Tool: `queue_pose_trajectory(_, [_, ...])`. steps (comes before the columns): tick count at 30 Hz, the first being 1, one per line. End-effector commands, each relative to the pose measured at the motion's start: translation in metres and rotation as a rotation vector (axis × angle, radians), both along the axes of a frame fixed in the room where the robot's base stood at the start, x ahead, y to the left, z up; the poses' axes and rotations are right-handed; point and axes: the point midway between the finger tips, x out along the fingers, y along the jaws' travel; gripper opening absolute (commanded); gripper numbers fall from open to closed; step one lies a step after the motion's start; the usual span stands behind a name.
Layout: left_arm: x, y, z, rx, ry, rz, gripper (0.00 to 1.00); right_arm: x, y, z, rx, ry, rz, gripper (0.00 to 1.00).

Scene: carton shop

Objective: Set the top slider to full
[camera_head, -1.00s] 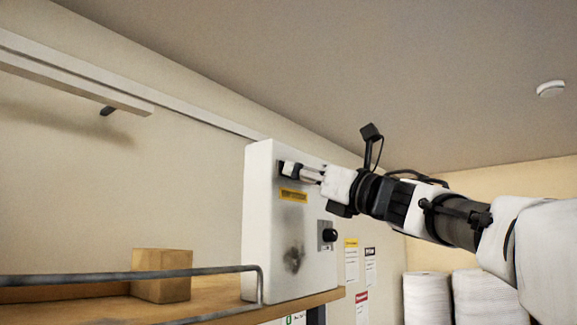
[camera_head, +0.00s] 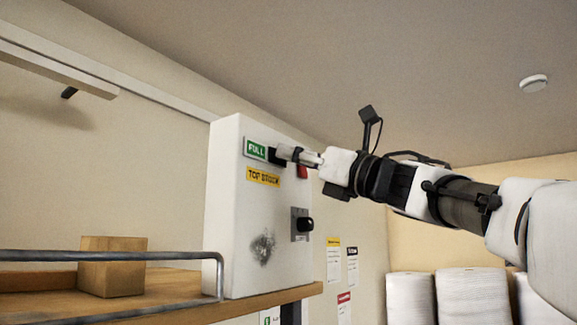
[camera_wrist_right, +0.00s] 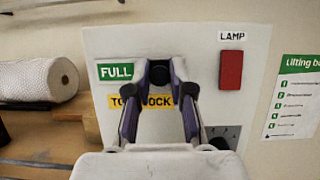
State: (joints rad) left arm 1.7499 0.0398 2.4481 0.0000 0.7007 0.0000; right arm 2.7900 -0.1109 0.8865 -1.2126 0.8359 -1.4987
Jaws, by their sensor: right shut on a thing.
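The white control box (camera_head: 225,235) stands on a shelf in the head view, with a yellow "TOP STOCK" label (camera_head: 262,176) and a green "FULL" sign (camera_head: 256,150) near its top. The dark slider (camera_head: 276,157) is just right of the green sign. My right gripper (camera_head: 284,153) is shut on the slider, reaching in from the right. In the right wrist view, the gripper's fingers (camera_wrist_right: 160,82) meet around the slider's dark knob (camera_wrist_right: 160,74), right of the "FULL" sign (camera_wrist_right: 115,71). The fingers partly hide the yellow label. My left gripper is not in view.
A red lamp piece (camera_wrist_right: 231,70) sits right of the slider. A black knob (camera_head: 306,224) is lower on the box. A wooden block (camera_head: 112,268) stands behind a metal rail (camera_head: 110,255) on the shelf. White rolls (camera_head: 470,300) stand at lower right.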

Motion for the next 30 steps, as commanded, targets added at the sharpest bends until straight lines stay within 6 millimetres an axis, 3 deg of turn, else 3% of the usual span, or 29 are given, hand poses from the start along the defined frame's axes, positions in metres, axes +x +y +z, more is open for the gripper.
queue_pose_trajectory(1, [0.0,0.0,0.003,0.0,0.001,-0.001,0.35,0.012,-0.005,-0.006,0.005,0.021,-0.021,0.0])
queue_pose_trajectory(9, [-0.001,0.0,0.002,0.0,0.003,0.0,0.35,0.013,-0.006,-0.006,0.005,0.02,-0.022,0.0])
queue_pose_trajectory(10, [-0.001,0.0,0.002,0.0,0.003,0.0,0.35,0.013,-0.006,-0.006,0.005,0.02,-0.022,0.31])
queue_pose_trajectory(12, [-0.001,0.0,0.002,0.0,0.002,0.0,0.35,0.012,-0.006,-0.006,0.004,0.02,-0.021,0.48])
queue_pose_trajectory(25, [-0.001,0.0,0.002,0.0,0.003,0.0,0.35,0.011,-0.006,-0.006,0.005,0.019,-0.02,0.48])
queue_pose_trajectory(30, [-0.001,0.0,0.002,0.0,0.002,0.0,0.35,0.003,-0.017,-0.01,0.006,0.02,-0.021,0.48])
